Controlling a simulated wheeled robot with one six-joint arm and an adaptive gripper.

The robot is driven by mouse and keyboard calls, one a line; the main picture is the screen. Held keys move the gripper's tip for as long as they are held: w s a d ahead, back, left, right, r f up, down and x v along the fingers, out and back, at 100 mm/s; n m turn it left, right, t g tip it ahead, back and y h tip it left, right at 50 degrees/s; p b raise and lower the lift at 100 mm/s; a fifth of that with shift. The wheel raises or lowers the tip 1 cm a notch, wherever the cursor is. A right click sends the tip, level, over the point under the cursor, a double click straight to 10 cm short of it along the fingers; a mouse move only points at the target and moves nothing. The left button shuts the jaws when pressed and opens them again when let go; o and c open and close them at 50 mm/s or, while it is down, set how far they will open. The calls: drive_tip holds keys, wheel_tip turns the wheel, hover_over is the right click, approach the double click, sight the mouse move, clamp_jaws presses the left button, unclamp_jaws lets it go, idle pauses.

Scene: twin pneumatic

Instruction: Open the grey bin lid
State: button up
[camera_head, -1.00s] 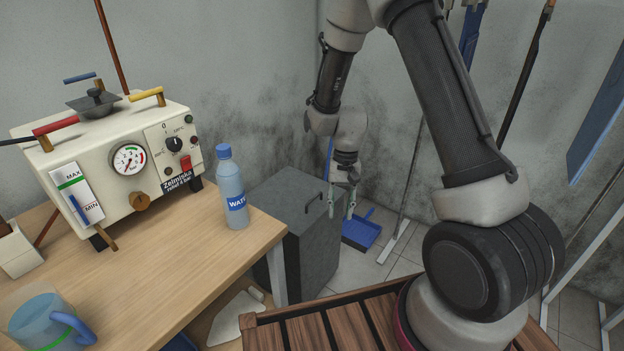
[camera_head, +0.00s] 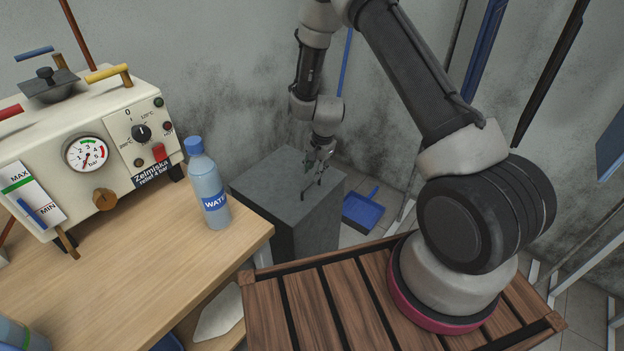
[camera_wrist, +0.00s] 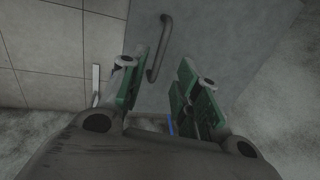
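The grey bin (camera_head: 296,230) stands on the floor beyond the table, and its flat lid (camera_head: 265,182) looks closed. My gripper (camera_head: 313,187) is over the right part of the lid, pointing down. In the wrist view my gripper (camera_wrist: 166,62) is open, its two green fingers apart. The lid's thin dark handle (camera_wrist: 160,48) shows between and beyond the fingertips, nearer the left finger. The lid surface (camera_wrist: 225,35) fills the area behind it. I cannot tell whether a finger touches the handle. In the head view the gripper partly hides the handle.
A wooden table (camera_head: 120,285) with a water bottle (camera_head: 208,190) and a cream machine (camera_head: 100,150) is to the left of the bin. A blue dustpan (camera_head: 362,208) lies on the floor to the right. Walls stand close behind the bin.

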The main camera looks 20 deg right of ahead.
sight(311, 183)
drive_tip(key=f, duration=0.3)
drive_tip(key=w+f, duration=0.1)
drive_tip(key=f, duration=0.1)
drive_tip(key=shift+a+f, duration=0.35)
clamp_jaws()
